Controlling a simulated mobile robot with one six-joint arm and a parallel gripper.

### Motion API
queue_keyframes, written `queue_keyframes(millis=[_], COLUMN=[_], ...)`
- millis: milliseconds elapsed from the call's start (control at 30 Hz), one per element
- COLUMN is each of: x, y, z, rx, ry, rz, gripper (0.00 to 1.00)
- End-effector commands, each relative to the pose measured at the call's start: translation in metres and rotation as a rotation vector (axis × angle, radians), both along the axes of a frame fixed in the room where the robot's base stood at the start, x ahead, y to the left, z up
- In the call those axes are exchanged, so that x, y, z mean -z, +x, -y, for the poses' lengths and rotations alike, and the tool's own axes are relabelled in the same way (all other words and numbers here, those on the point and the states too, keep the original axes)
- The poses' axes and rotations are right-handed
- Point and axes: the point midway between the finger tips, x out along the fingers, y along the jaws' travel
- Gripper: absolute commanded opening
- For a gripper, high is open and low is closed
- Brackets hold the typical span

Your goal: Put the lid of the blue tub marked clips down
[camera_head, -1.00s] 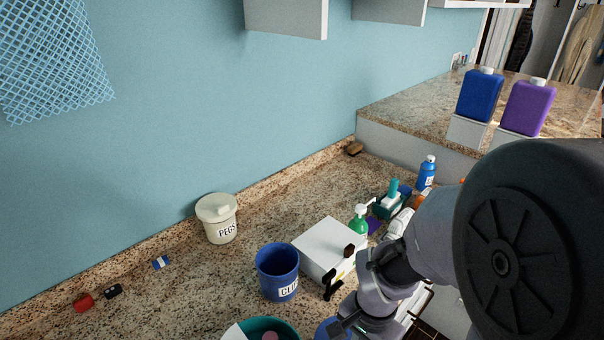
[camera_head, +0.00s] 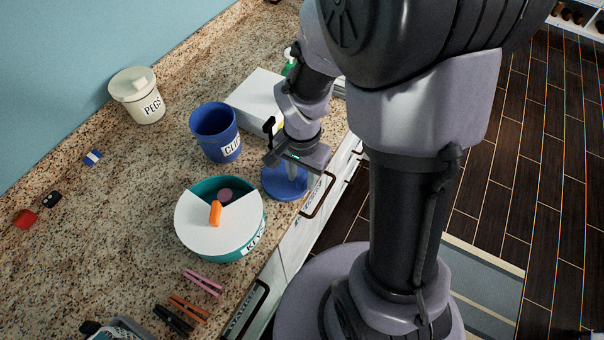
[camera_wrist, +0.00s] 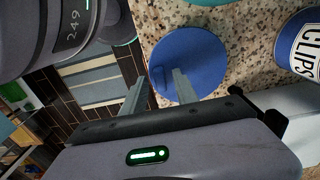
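The blue tub marked clips (camera_head: 216,133) stands upright and uncovered on the counter in the head view. Part of it shows at the right of the wrist view (camera_wrist: 300,45). Its round blue lid (camera_head: 283,186) appears flat at the counter's front edge, right of the teal tub. The lid also shows in the wrist view (camera_wrist: 190,55). My gripper (camera_head: 292,172) is just above the lid, pointing down.
A teal tub (camera_head: 252,229) with a partly open white lid stands left of the blue lid. A white box (camera_head: 258,98) and a pegs tub (camera_head: 138,94) stand behind. Loose clothespins (camera_head: 203,282) lie in front. The floor drops away beyond the counter edge.

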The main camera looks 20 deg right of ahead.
Motion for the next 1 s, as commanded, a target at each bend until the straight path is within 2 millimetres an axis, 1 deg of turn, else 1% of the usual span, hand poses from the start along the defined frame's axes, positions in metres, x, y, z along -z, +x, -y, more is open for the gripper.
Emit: queue_keyframes(millis=[167,267,367,400,500,600,700,767,833,867,933,1000], x=[0.0,-0.009,-0.035,-0.048,-0.077,-0.102,-0.117,-0.122,-0.134,-0.143,-0.173,-0.204], y=[0.0,0.0,0.001,0.001,0.001,0.001,0.0,0.0,-0.002,-0.005,-0.016,-0.034], z=[0.0,0.0,0.0,0.0,0.0,0.0,0.0,0.0,-0.003,-0.006,-0.016,-0.03], rx=[0.0,0.0,0.002,0.002,0.001,0.0,0.001,0.0,-0.02,-0.042,-0.123,-0.23], ry=[0.0,0.0,0.0,0.001,0.0,-0.001,0.0,0.0,0.005,0.009,0.021,0.033], rz=[0.0,0.001,0.005,0.006,0.005,0.004,0.001,0.004,0.025,0.049,0.139,0.245], gripper=[0.35,0.35,0.35,0.35,0.35,0.35,0.35,0.35,0.35,0.35,0.35,0.35])
